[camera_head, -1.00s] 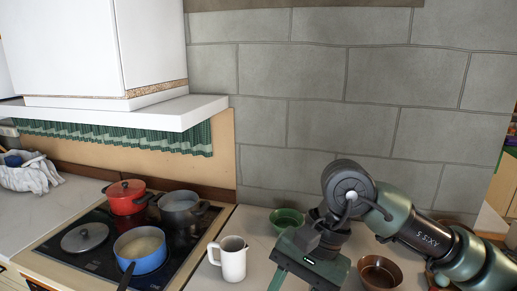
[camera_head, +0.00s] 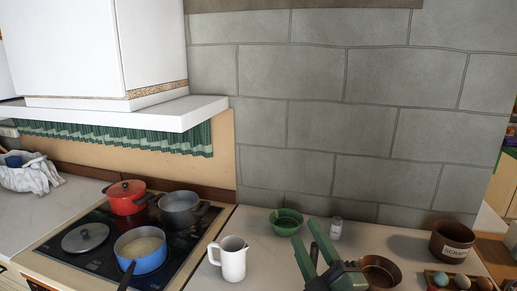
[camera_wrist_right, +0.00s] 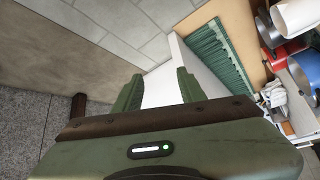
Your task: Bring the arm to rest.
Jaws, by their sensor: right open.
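My right gripper (camera_head: 309,238) is low in the head view, right of the middle. Its two green fingers point up and stand apart, with nothing between them. In the right wrist view the right gripper (camera_wrist_right: 159,84) also shows open and empty, with the wall and a white shelf edge beyond its fingers. The rest of the right arm is mostly below the head view's bottom edge. My left gripper is in neither view.
A white pitcher (camera_head: 232,259), a green bowl (camera_head: 287,222), a small jar (camera_head: 336,229), a brown bowl (camera_head: 380,272), a brown pot (camera_head: 452,240) and an egg tray (camera_head: 429,274) surround the gripper on the counter. Pots, one red (camera_head: 127,198), stand on the stove (camera_head: 97,262).

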